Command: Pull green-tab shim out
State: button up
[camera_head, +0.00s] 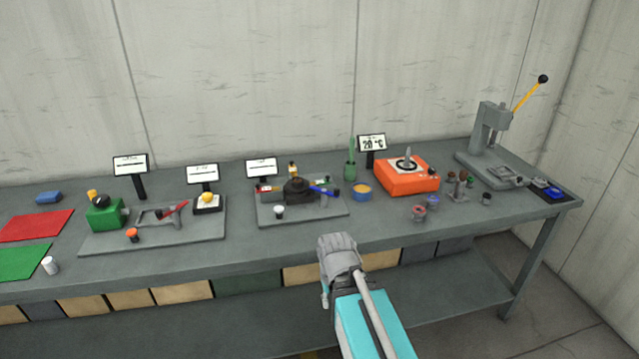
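I cannot make out a green-tab shim for certain. On a grey plate (320,212) at the middle of the bench stands a dark round device (298,190), with a blue handle (324,191) on its right. Small red, yellow and green bits sit around this device, too small to identify. My gripper (338,246) is at the end of my arm, in front of the bench's front edge and apart from the plate. Its fingertips are not clear, so its opening cannot be told.
An orange box (407,178) and a press with a yellow lever (490,140) stand to the right. A left plate (150,235) carries a green block (104,213). Small cups stand near the front. Bare bench top lies between the middle plate and the front edge.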

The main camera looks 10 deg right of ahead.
aim_at(325, 182)
jog(key=k, duration=0.65)
jog(key=z, duration=0.55)
jog(key=i, duration=1.55)
jog(key=u, duration=0.55)
